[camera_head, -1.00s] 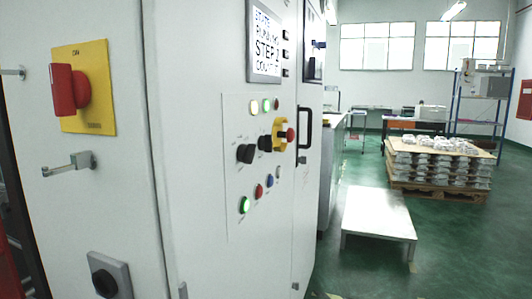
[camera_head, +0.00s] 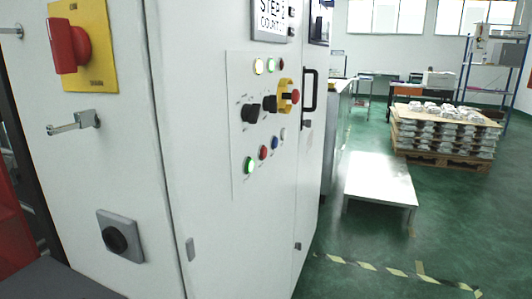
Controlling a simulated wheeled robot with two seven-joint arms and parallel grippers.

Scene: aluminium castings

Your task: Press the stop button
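A control panel (camera_head: 265,140) is on the front of a white cabinet (camera_head: 215,215) near the middle of the head view. Its lower row holds a lit green button (camera_head: 249,165), a red button (camera_head: 263,153), a blue button (camera_head: 274,142) and a white button (camera_head: 283,132). Above them, a red mushroom button (camera_head: 294,96) sticks out of a yellow collar (camera_head: 285,92). Two black knobs are beside it. The labels are too small to read, so I cannot tell which red button is marked stop. Neither of my grippers shows.
A red rotary switch (camera_head: 66,44) on a yellow plate and a metal latch (camera_head: 75,123) stick out of the cabinet's left side. A black door handle (camera_head: 309,90) is right of the panel. A low white platform (camera_head: 380,180) and a pallet of castings (camera_head: 445,135) stand on the green floor.

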